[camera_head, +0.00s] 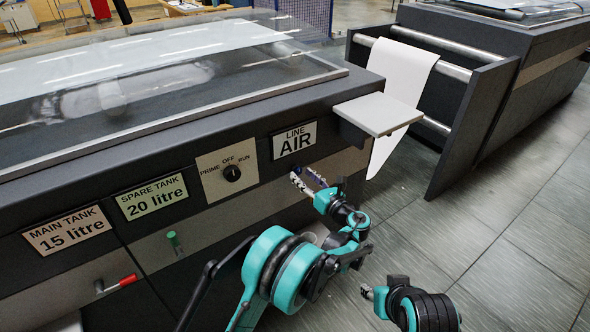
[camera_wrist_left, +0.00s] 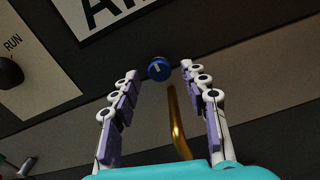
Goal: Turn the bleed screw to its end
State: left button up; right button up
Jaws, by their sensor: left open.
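The bleed screw is a small round blue knob (camera_wrist_left: 159,68) with a pale slot mark, on the machine's front panel below the AIR label. A brass pipe (camera_wrist_left: 177,122) runs down from just beneath it. My left gripper (camera_wrist_left: 160,72) is open, with its fingertips on either side of the knob in the wrist view; I cannot tell whether they touch it. In the head view the left gripper (camera_head: 309,179) points at the panel below the LINE AIR plate (camera_head: 295,140), and the knob is not clearly visible there. My right gripper (camera_head: 367,292) is low at right, away from the panel.
A selector knob (camera_head: 232,173) marked PRIME, OFF and RUN is left of the AIR plate. A green valve handle (camera_head: 174,242) and a red lever (camera_head: 122,283) are further left. A grey shelf (camera_head: 378,114) juts out above right of the left gripper. Floor at right is clear.

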pick_arm(q)
jog(key=shift+w+a, duration=0.15)
jog(key=shift+w, duration=0.1)
jog(key=shift+s, duration=0.1)
jog(key=shift+s+r, duration=0.1)
jog(key=shift+c, duration=0.9)
grip_shut()
